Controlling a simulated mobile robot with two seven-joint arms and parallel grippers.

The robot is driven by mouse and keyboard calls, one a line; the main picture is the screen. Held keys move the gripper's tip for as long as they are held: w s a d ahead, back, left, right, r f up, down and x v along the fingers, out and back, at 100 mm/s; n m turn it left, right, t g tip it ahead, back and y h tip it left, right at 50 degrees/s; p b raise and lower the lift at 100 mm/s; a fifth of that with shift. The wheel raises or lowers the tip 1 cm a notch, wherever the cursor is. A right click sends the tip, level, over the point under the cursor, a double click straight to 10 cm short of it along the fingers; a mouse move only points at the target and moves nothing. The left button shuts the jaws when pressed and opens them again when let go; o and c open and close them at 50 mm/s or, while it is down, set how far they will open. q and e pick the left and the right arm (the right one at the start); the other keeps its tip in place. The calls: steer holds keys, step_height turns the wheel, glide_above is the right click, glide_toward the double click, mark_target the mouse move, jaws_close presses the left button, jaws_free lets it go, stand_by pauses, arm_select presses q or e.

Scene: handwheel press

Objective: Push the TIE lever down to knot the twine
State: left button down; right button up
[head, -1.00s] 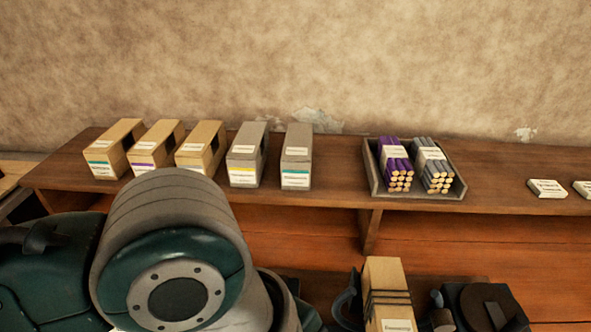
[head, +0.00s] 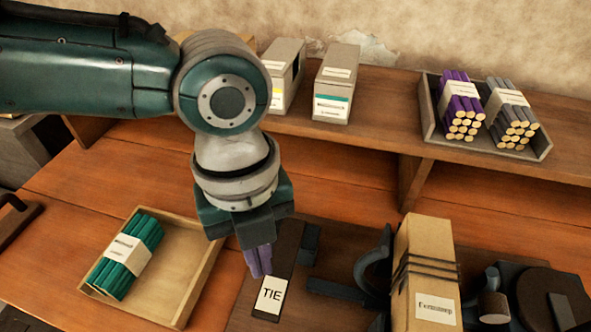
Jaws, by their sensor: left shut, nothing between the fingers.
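The TIE lever (head: 289,252) is a dark bar with a white "TIE" label at its near end, on the bench at lower centre. My left gripper (head: 260,274) points down beside the left edge of the lever, just above the label, with its purple fingers shut and empty. I cannot tell whether the fingertips touch the lever. A tan box (head: 408,239) with several dark twine bands around it stands upright to the right, between dark machine parts. My right gripper is not in view.
A wooden tray (head: 199,277) with a banded teal bundle (head: 127,255) lies to the left. The shelf behind holds grey boxes (head: 337,84) and a tray (head: 429,118) of purple and grey bundles. A dark machine part (head: 375,272) stands left of the tan box.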

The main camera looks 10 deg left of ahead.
mark_target(269, 299)
arm_select(q)
steer(key=shift+s+d+f+b, duration=0.15)
steer(key=shift+f+b, duration=1.35)
steer(key=shift+f, duration=0.25)
steer(key=shift+s+d+f+b, duration=0.1)
steer(key=shift+f+b, duration=1.4)
steer(key=shift+f, duration=0.25)
